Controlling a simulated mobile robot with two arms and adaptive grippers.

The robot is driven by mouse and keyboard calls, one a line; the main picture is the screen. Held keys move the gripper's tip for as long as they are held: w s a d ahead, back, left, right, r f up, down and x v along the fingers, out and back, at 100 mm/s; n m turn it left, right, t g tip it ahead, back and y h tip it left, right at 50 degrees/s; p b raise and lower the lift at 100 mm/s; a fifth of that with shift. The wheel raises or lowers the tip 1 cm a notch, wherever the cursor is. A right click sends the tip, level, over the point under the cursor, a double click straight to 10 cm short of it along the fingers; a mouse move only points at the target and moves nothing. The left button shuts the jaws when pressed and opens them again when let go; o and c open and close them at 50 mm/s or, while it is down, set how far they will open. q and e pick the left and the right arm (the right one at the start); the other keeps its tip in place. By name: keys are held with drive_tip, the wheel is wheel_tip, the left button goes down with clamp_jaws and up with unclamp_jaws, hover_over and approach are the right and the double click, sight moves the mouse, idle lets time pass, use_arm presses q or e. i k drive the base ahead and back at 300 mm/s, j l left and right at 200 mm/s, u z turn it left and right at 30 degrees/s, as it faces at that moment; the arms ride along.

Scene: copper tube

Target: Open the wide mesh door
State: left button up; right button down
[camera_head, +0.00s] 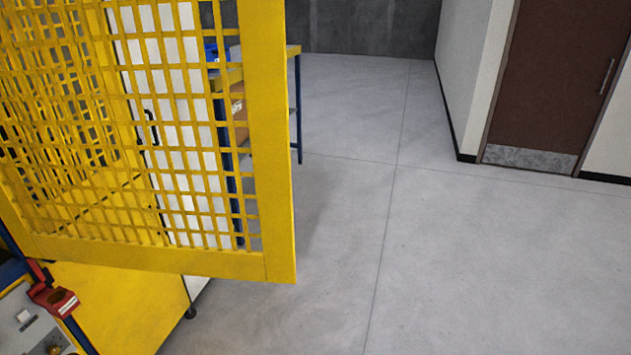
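The yellow mesh door (275,150) fills the left half of the head view. It has a solid yellow frame around a square grid, and its free vertical edge and bottom corner hang clear above the floor. It appears to stand swung out, but its hinge side is out of the picture, so how far it is open cannot be told. Neither of my grippers shows in this view.
Through the mesh I see a white cabinet with a black handle (151,128) and a blue-legged table (299,110). A red part (58,299) is at the lower left. A brown door (556,80) is at the upper right. The grey floor (450,260) on the right is clear.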

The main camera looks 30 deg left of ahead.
sight(262, 32)
drive_tip(key=i, duration=1.25)
drive_tip(key=i+l+u, duration=0.1)
drive_tip(key=i, duration=1.15)
drive_tip(key=u, duration=0.4)
drive_tip(key=i+u, duration=0.1)
drive_tip(key=u, duration=0.35)
drive_tip(key=l+u, duration=0.1)
drive_tip(key=u, duration=0.3)
drive_tip(key=i+u, duration=0.1)
drive_tip(key=u, duration=0.35)
drive_tip(key=l+u, duration=0.1)
drive_tip(key=u, duration=0.7)
